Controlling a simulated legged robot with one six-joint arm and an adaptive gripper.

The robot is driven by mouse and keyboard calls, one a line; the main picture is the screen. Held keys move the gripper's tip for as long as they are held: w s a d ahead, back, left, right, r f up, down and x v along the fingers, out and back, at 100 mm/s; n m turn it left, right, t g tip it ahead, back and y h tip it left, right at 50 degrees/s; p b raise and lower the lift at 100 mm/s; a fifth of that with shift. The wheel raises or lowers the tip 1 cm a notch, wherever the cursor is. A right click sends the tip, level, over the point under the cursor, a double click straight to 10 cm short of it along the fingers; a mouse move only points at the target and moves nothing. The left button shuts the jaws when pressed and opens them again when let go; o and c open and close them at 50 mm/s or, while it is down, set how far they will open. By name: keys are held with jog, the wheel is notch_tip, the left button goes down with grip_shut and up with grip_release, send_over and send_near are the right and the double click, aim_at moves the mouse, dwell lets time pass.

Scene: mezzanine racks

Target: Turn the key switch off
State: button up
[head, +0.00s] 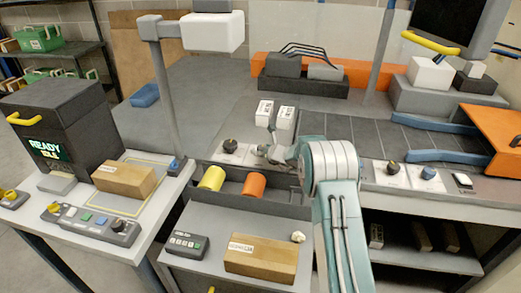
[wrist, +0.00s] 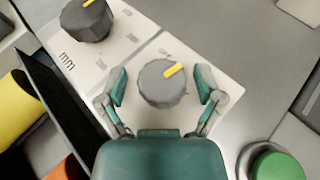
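A grey round knob (wrist: 163,83) with a yellow pointer, which seems to be the key switch, sits on a pale panel in the wrist view. Its pointer is tilted to the upper right. My gripper (wrist: 161,88) is open, one finger on each side of the knob, with gaps showing. In the head view my gripper (head: 268,153) is low over the back console, and it hides most of this knob.
A darker knob (wrist: 87,20) stands at the upper left in the wrist view, and a green button (wrist: 276,166) at the lower right. A dark tray with yellow (head: 212,178) and orange (head: 254,185) cylinders lies in front of the console. Two white labelled blocks (head: 285,117) stand behind.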

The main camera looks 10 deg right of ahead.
jog(key=shift+d, duration=0.4)
jog(key=c, duration=0.8)
jog(key=shift+o, duration=0.2)
jog(key=shift+a, duration=0.3)
dwell(0.3)
jog(key=o, duration=1.1)
jog(key=shift+f, duration=0.1)
jog(key=shift+o, duration=0.2)
jog(key=v, duration=1.2)
